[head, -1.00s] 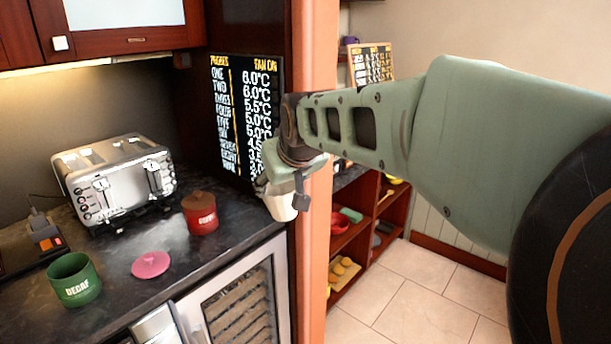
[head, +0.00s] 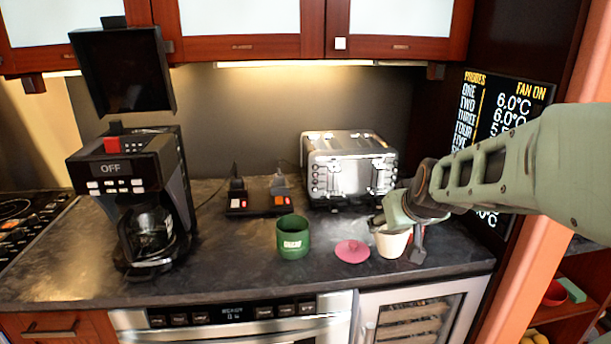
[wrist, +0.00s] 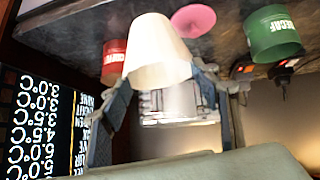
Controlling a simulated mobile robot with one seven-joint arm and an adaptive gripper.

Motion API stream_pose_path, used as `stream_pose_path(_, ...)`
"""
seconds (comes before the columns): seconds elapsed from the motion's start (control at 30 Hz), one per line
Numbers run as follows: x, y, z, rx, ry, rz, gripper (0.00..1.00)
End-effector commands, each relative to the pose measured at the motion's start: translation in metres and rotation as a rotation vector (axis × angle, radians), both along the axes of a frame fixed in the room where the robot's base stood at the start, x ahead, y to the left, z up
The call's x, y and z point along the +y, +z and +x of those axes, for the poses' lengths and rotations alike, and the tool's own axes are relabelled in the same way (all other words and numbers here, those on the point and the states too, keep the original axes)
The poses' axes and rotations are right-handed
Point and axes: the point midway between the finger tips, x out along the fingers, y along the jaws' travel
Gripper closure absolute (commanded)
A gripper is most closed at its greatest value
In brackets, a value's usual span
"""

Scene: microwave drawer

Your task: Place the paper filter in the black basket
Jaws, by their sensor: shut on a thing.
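The paper filter (head: 391,244) is a white, cup-shaped piece. It is also large in the wrist view (wrist: 157,55). My gripper (head: 397,222) is shut on it, with a finger on each side in the wrist view (wrist: 165,82). It is held near the right part of the counter, in front of the toaster. An open, black, box-like part (head: 122,68) is raised above the coffee maker (head: 135,190); I cannot tell whether it is the black basket or the machine's lid. The inside of the coffee maker's top is hard to see.
A green decaf canister (head: 292,237), a pink lid (head: 352,251) and a toaster (head: 350,170) stand between my gripper and the coffee maker. A red canister (wrist: 114,62) is close to the filter. Cabinets (head: 250,30) hang above. The counter's front left is clear.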

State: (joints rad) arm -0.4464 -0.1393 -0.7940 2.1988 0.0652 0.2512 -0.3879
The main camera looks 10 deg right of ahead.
Motion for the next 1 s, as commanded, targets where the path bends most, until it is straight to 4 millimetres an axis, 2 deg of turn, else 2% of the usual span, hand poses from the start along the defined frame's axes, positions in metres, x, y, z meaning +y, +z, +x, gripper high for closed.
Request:
stream_pose_path(0.1,0.020,-0.009,0.017,0.005,0.044,-0.002,0.56)
stream_pose_path(0.57,0.056,-0.027,0.054,0.007,0.126,-0.004,0.56)
stream_pose_path(0.77,0.079,-0.039,0.078,0.006,0.179,-0.003,0.56)
stream_pose_path(0.9,0.101,-0.049,0.097,0.007,0.229,-0.001,0.63)
stream_pose_path(1.0,0.099,-0.049,0.094,0.011,0.224,0.002,0.69)
